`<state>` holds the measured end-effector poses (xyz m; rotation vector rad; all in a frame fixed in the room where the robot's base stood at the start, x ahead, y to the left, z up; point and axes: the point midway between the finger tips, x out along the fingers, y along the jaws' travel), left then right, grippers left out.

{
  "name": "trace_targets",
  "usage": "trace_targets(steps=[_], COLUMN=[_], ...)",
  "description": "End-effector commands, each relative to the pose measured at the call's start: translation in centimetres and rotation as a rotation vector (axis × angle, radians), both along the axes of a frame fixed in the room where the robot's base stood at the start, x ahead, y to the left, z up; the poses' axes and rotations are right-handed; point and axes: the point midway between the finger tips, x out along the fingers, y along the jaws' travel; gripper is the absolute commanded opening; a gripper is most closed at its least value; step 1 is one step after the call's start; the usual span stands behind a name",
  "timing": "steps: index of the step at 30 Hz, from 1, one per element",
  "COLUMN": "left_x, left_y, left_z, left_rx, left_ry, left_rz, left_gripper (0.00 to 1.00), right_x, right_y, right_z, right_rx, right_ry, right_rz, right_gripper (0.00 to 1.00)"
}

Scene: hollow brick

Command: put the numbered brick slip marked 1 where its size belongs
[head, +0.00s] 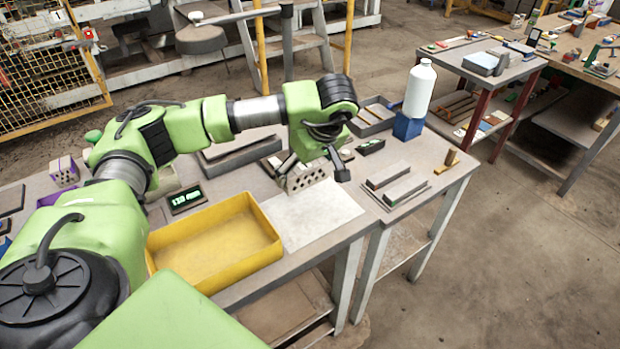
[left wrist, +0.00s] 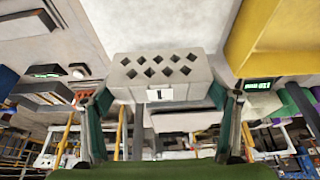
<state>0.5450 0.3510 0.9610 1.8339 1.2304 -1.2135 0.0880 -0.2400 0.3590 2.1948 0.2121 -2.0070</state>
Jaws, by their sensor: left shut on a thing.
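The numbered brick slip marked 1 is a pale grey hollow brick (head: 309,178) with rows of diamond-shaped holes. In the left wrist view the brick (left wrist: 158,68) shows a white label reading 1 on its near side. My left gripper (head: 316,166) is shut on it; in the left wrist view its two dark green fingers (left wrist: 163,103) stand at the brick's ends. The brick is at the back part of a pale sheet (head: 315,214) on the bench; I cannot tell whether it touches the sheet. My right gripper is not in view.
A yellow tray (head: 218,280) stands left of the sheet, with a small green-lit display (head: 186,201) behind it. Grey bars (head: 404,189) lie to the right. A white bottle (head: 420,88) stands in a blue holder (head: 408,125) at the back right. The sheet's front is clear.

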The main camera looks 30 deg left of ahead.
Motion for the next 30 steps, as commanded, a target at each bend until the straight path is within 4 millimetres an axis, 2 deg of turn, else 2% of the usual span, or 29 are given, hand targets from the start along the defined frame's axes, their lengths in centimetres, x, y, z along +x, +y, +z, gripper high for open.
trace_targets(steps=[6,11,16,28,29,30], left_x=[2.2,3.0,2.9,2.9,2.9,2.9], left_y=[0.3,0.4,0.4,0.4,0.4,0.4], left_z=[-2.4,-3.6,-5.8,-6.8,-6.7,-6.6], left_rx=[-0.002,0.0,-0.002,-0.001,-0.001,-0.001], left_ry=[-0.002,0.0,-0.001,-0.005,-0.003,-0.003], left_rz=[0.001,-0.001,-0.001,-0.002,-0.002,-0.002], left_gripper=[0.51,0.51,0.51,0.51,0.88,0.97], right_x=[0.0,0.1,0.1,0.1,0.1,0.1], right_y=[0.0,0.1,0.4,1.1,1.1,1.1], right_z=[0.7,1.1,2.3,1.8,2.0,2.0], right_rx=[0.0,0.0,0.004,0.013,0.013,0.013], right_ry=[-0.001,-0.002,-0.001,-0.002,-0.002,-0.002], right_rz=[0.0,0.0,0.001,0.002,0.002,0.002], right_gripper=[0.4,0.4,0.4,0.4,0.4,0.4])
